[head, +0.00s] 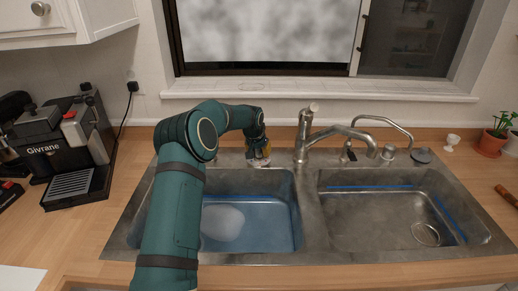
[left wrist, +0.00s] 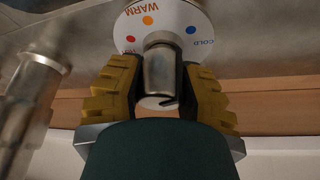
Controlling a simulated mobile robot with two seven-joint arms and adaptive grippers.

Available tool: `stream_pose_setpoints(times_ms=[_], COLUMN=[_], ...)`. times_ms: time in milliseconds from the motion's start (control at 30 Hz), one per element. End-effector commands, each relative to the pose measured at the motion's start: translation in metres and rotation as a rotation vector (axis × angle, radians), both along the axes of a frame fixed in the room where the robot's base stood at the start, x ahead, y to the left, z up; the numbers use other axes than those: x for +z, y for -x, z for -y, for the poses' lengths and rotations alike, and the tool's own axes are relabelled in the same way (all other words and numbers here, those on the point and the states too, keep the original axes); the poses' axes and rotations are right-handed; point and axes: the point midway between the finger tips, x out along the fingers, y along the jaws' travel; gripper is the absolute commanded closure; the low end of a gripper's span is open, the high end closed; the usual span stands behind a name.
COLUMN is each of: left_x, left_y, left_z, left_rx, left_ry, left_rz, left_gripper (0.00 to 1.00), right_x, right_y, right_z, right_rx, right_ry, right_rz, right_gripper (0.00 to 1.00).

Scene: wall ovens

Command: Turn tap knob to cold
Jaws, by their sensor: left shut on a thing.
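The tap knob (left wrist: 160,72) is a small metal post in front of a white round dial (left wrist: 172,30). The dial shows WARM with an orange dot, COLD with a blue dot on the right, and a red dot on the left with its word partly hidden. My left gripper (left wrist: 159,82) has its yellow-padded fingers shut on the knob, one on each side. In the head view my left gripper (head: 258,155) is at the back rim of the left basin, left of the faucet (head: 303,135). The knob's pointer setting is unclear. My right gripper is not in view.
My left arm crosses the left basin (head: 270,235), which has a pale round thing (head: 222,223) in it. The right basin (head: 375,215) is empty. A coffee machine (head: 60,140) stands at the left, a potted plant (head: 495,138) at the right, and a window (head: 270,35) behind.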

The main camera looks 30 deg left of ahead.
Motion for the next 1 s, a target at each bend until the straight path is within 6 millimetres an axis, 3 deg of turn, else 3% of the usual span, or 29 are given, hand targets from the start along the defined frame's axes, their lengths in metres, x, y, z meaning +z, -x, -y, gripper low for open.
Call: stream_pose_setpoints(times_ms=[533,567,633,1000], left_x=[-0.0020,-0.0020,-0.0019,0.0025], left_y=[0.0004,0.0004,0.0004,0.0011], left_z=[0.0007,0.0007,0.0007,0.0005], left_rx=[-0.034,-0.034,-0.034,-0.034], left_ry=[0.001,0.001,0.001,0.000], left_rz=[-0.003,-0.003,-0.003,-0.001], left_gripper=[1.00,0.54,0.31,0.31], right_x=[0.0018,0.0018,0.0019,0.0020], right_y=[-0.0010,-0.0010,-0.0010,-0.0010], right_z=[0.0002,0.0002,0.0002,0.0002], right_rx=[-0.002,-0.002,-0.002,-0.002], right_ry=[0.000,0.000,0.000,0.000], right_rz=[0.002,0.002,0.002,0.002], right_gripper=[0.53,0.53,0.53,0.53])
